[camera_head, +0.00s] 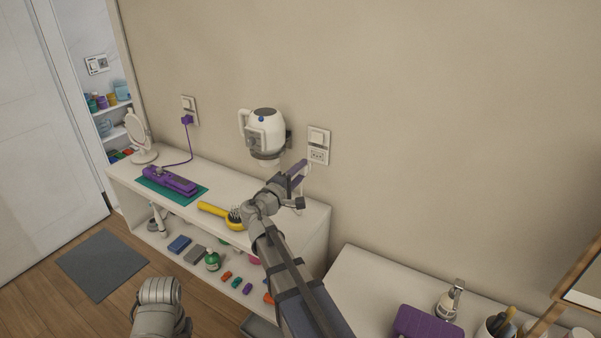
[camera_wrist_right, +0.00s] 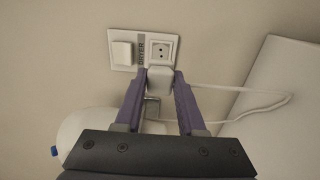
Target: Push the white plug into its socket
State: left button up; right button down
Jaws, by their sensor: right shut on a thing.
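The white plug (camera_wrist_right: 160,78) is held between the two purple fingers of my right gripper (camera_wrist_right: 160,84), which is shut on it. In the right wrist view the plug is just below the round socket (camera_wrist_right: 162,49), overlapping the lower edge of its plate. The socket's holes are uncovered; the exact gap to the wall cannot be told. In the head view my right gripper (camera_head: 299,172) is just below and left of the wall plate with this socket (camera_head: 317,156). The plug is mostly hidden there. My left gripper is not in view; only part of my left arm shows.
A white hair dryer (camera_head: 263,128) hangs on the wall left of the socket. A switch (camera_wrist_right: 122,52) and a DRYER label are beside the socket. A white cord (camera_wrist_right: 240,90) trails right from the plug. The shelf (camera_head: 310,215) below holds a yellow brush (camera_head: 214,211) and purple straightener (camera_head: 168,181).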

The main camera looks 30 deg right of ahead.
aim_at(317, 156)
jog(key=shift+x, duration=2.85)
jog(key=shift+w+d, duration=0.35)
jog(key=shift+d, duration=0.1)
jog(key=shift+c, duration=2.1)
grip_release()
jog(key=shift+s+a, duration=0.1)
jog(key=v, duration=0.7)
jog(key=shift+s+a, duration=0.2)
jog(key=shift+a, duration=0.1)
jog(key=v, duration=1)
